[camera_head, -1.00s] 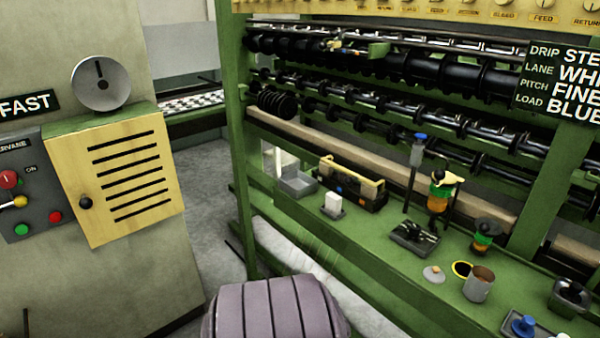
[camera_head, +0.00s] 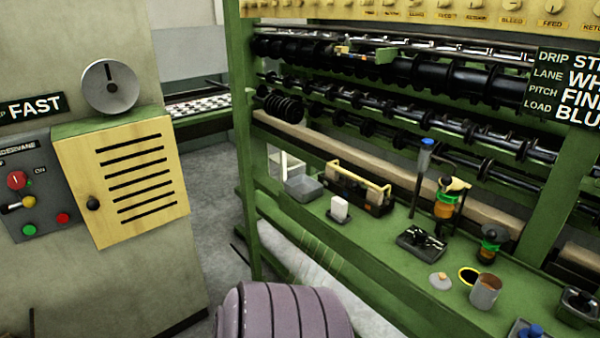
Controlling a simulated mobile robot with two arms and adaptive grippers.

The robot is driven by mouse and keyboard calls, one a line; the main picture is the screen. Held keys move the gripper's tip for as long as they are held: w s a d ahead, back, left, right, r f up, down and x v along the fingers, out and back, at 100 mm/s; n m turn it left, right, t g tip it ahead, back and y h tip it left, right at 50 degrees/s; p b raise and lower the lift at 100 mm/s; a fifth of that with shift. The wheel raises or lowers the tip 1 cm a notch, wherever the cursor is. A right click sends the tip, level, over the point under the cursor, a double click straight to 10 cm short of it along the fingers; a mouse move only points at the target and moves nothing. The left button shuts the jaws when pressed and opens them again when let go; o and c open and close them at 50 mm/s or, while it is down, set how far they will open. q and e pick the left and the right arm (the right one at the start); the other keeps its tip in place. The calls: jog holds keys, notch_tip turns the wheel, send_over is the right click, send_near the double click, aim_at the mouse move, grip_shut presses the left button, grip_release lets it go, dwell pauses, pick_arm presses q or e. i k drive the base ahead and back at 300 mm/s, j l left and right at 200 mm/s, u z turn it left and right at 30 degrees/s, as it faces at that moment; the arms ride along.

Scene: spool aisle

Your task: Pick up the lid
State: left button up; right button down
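A small round pale lid (camera_head: 440,281) with a knob on top lies on the green machine ledge at the lower right. It is just left of an open metal can (camera_head: 485,290) with brown contents. Nothing touches the lid from above.
The green ledge (camera_head: 375,265) also carries a black tray (camera_head: 421,242), a bottle stand (camera_head: 448,205), a yellow-handled toolbox (camera_head: 357,190), a white block (camera_head: 339,208) and a grey bin (camera_head: 303,188). A purple ribbed roll (camera_head: 285,312) stands in front. A control cabinet (camera_head: 120,180) fills the left.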

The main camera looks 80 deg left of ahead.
aim_at(440, 280)
jog(key=u, duration=1.25)
